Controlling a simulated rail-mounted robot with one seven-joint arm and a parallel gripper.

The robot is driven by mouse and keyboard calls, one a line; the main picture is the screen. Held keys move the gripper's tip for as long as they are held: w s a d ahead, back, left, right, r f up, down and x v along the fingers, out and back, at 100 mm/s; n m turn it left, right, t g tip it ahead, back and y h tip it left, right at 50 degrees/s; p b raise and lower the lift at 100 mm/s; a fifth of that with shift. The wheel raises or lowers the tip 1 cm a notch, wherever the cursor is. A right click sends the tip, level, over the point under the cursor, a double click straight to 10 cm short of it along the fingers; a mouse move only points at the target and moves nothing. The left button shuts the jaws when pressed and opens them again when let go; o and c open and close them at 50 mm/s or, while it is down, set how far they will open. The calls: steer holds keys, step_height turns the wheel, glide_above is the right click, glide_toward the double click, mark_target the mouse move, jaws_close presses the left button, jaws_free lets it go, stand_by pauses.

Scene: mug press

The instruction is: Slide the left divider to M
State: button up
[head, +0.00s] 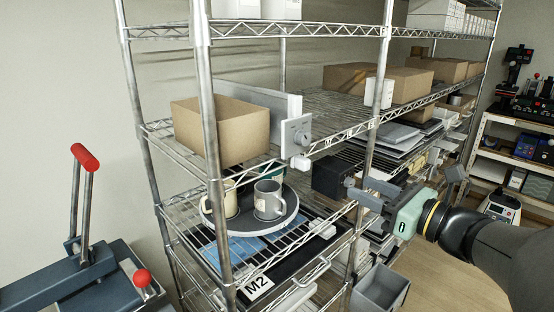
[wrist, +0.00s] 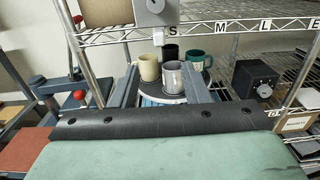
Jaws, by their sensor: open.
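The left divider (head: 289,105) is a light grey upright panel on the middle shelf, just right of an open cardboard box. In the wrist view the plate (wrist: 155,10) is at the top, cut off by the frame. The M label (wrist: 220,27) is further right along the rail. My gripper (head: 352,188) is open and empty, below and right of the divider, apart from it. It also shows in the wrist view (wrist: 160,68).
The cardboard box (head: 222,128) stands left of the divider. Mugs stand on a round tray (head: 262,224) on the shelf below. A black box (head: 330,178) is near my gripper. A white block (head: 379,92) is at the rail further right. Shelf posts flank the bay.

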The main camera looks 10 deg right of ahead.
mark_target(309, 165)
steer(key=p+x, duration=0.3)
steer(key=x, duration=1.3)
steer(key=shift+w+a+f+p, duration=0.1)
steer(key=shift+w+a+p, duration=0.05)
steer(key=shift+a+p, duration=0.15)
jaws_close()
